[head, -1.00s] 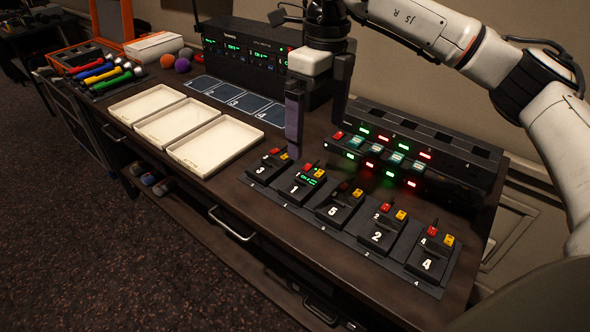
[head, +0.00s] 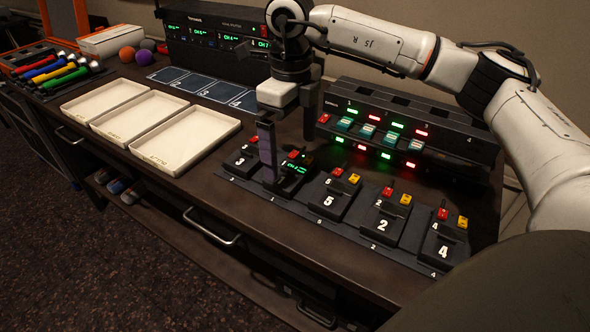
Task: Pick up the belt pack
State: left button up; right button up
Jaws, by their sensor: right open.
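A row of black belt packs, each with a red and a yellow cap, sits on a dark strip (head: 352,237) on the desk. From left to right they are pack 3 (head: 240,161), a pack with a lit green display (head: 294,168), pack 5 (head: 329,200), pack 2 (head: 383,224) and pack 4 (head: 433,249). My right gripper (head: 288,160) is open, pointing down over the lit pack. One finger is in front of this pack and hides its number; the other is behind it. I cannot tell whether they touch it. My left gripper is not in view.
A charger rack (head: 345,97) with red and green lights stands close behind the packs. A black receiver unit (head: 185,48) is at the back. Three white trays (head: 195,153), a numbered mat (head: 205,90) and several coloured microphones (head: 62,75) lie to the left.

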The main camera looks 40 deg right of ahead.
aim_at(292, 170)
jog(key=f, duration=0.4)
jog(key=shift+s+f, duration=0.25)
jog(key=shift+c, duration=0.4)
jog(key=shift+r, duration=0.1)
jog(key=c, duration=0.9)
